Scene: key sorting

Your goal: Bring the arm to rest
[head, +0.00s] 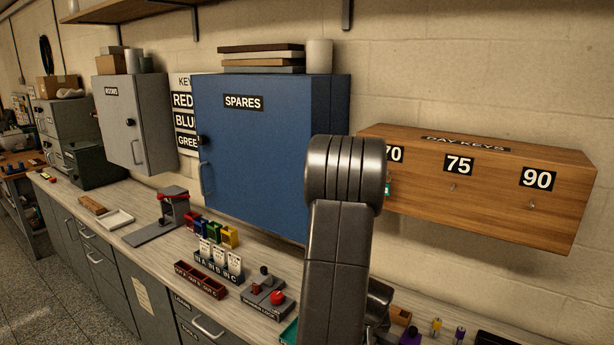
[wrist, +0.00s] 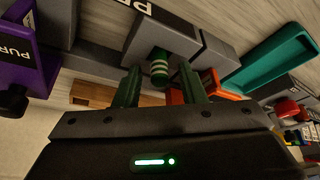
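My arm (head: 340,240) stands upright in the head view, in front of the blue cabinet's right side and the left end of the day-keys board. It hides what lies behind it. In the wrist view my gripper (wrist: 158,80) has its two dark green fingers apart with nothing held between them. A green cylinder with pale bands (wrist: 159,68) on a grey block (wrist: 182,42) shows just beyond the fingertips. I cannot tell the exact gap between it and the fingers.
A blue SPARES cabinet (head: 262,150) and a wooden day-keys board (head: 490,190) are on the wall. The bench holds a red tray (head: 201,280), tags in a rack (head: 218,260) and a red-button box (head: 268,297). A teal tray (wrist: 275,60) and purple box (wrist: 30,60) lie near my gripper.

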